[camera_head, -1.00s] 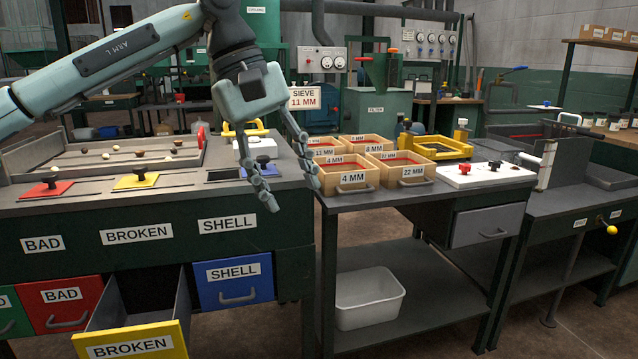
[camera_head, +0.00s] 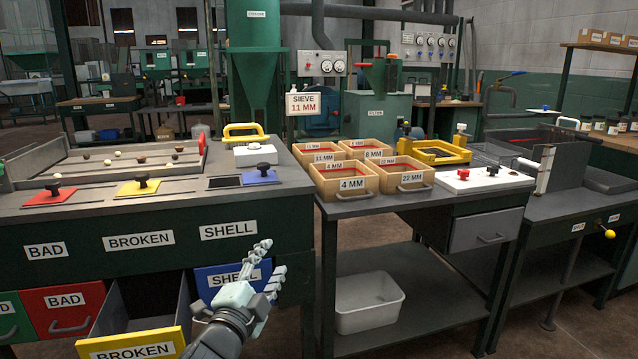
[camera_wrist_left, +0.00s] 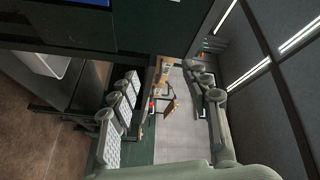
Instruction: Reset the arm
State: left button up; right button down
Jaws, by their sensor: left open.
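My left gripper (camera_head: 272,258) is low in the head view, in front of the sorting bench (camera_head: 165,239). Its forearm comes up from the bottom edge. The two pale segmented fingers point up and right, spread apart, with nothing between them. They overlap the blue SHELL drawer (camera_head: 232,274) in the picture and partly hide its label and handle. In the left wrist view the open fingers (camera_wrist_left: 162,72) also show empty. My right gripper is in neither view.
The yellow BROKEN drawer (camera_head: 133,345) stands pulled out at lower left, beside the red BAD drawer (camera_head: 62,306). Right of my gripper is a table with wooden sieve boxes (camera_head: 345,182) and a white bin (camera_head: 368,302) on its lower shelf.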

pick_arm(q)
jog(key=s+a+f+n+g+y, duration=0.35)
jog(key=s+a+f+n, duration=0.2)
jog(key=f, duration=0.55)
jog(key=s+a+f+n+g+y, duration=0.2)
jog(key=s+a+f+n+g, duration=0.4)
jog(key=f, duration=0.5)
jog(key=s+a+f+n+g, duration=0.1)
jog(key=s+f, duration=0.3)
jog(key=s, duration=0.4)
jog(key=s+a+f+n+g, duration=0.1)
jog(key=s+a+f+g, duration=0.1)
jog(key=s+f, duration=0.2)
jog(key=s+a+f+n+g, duration=0.1)
jog(key=s+f, duration=0.3)
jog(key=s, duration=0.7)
jog(key=shift+s+a+f+g+y, duration=0.35)
jog(key=shift+a+f+g, duration=0.05)
jog(key=shift+a+g, duration=0.45)
